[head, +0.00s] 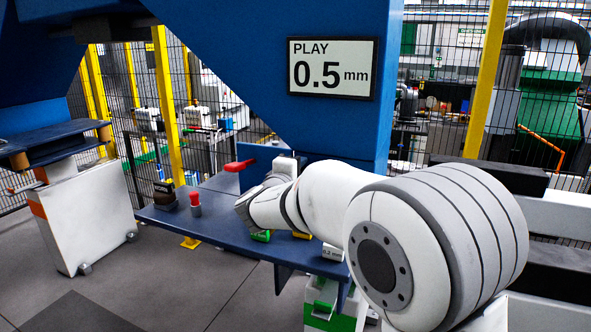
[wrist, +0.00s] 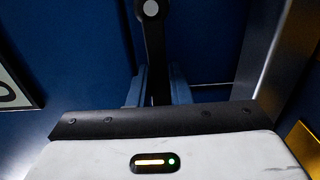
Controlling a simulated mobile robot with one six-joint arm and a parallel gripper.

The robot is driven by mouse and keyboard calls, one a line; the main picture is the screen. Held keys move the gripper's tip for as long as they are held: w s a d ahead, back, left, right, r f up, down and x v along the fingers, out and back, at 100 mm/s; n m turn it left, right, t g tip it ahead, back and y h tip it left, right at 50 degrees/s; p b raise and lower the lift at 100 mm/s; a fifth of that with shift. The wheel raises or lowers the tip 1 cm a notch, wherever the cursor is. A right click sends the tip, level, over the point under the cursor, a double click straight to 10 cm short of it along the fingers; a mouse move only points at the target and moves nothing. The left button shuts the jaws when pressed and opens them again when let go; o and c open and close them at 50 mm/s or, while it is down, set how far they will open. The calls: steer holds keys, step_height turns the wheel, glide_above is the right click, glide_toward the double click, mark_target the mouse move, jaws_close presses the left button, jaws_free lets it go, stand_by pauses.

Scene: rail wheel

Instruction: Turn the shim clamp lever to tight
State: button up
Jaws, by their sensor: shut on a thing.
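In the wrist view a black lever (wrist: 154,50) with a round grey boss at its top runs down between the two fingers of my gripper (wrist: 156,88). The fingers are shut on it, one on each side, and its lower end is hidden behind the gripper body. In the head view my arm reaches over the blue shelf (head: 232,238), and my gripper's fingertips are hidden there. A red handle (head: 239,165) sticks out to the left beyond my wrist. I cannot tell whether it belongs to the same lever. A display (head: 333,68) reads PLAY 0.5 mm.
On the shelf are a dark box (head: 165,194), a red-topped grey cylinder (head: 195,204), a green piece (head: 262,236), a yellow piece (head: 301,235) and a white block (head: 333,252) marked in mm. A white cabinet (head: 86,218) stands left. The floor between is clear.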

jaws_close()
steer(key=shift+a+b, duration=0.15)
steer(key=shift+b, duration=0.15)
steer(key=shift+f+b, duration=0.1)
steer(key=shift+b, duration=0.2)
